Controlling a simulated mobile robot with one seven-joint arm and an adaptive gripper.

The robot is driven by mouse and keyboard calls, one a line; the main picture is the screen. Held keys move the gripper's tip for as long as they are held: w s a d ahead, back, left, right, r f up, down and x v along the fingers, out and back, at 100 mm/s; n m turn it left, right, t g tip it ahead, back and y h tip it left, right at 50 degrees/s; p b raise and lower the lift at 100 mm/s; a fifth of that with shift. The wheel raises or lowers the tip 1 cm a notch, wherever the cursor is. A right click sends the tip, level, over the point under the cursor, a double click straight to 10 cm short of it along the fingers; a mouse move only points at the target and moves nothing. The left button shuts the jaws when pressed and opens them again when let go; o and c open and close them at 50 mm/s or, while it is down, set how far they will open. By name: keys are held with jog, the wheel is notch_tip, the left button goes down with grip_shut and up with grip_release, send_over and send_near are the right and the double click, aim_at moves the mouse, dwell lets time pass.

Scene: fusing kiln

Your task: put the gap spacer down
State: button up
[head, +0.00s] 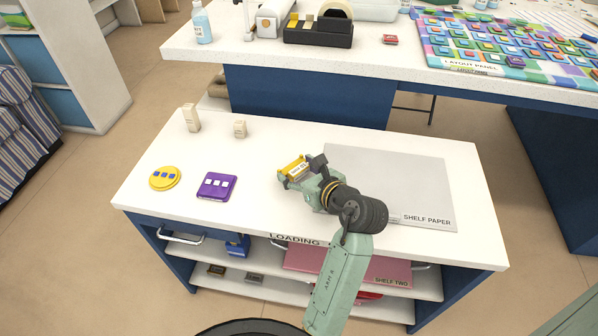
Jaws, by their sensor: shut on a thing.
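My gripper (301,170) is above the middle of the white loading table (262,152), to the left of the grey shelf paper. It is shut on a yellow block with a white label, which I take as the gap spacer (294,166). The label is too small to read. I cannot tell whether the spacer touches the tabletop or hangs just above it. The gripper and wrist hide part of the table and the shelf paper's left side.
A yellow round piece (164,178) and a purple square piece (217,186) lie at left. Two cream posts (191,118) (240,129) stand behind them. Shelf paper (405,180) covers the right side. A worktable with a layout panel (470,68) stands behind. Tabletop between purple piece and gripper is clear.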

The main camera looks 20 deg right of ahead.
jog(key=shift+f, duration=0.5)
jog(key=shift+f, duration=0.1)
jog(key=o, duration=1.5)
jog(key=shift+r, duration=0.2)
jog(key=b+v, duration=0.1)
jog(key=v, duration=1.1)
jog(key=shift+f+b, duration=0.1)
jog(key=shift+b, duration=0.2)
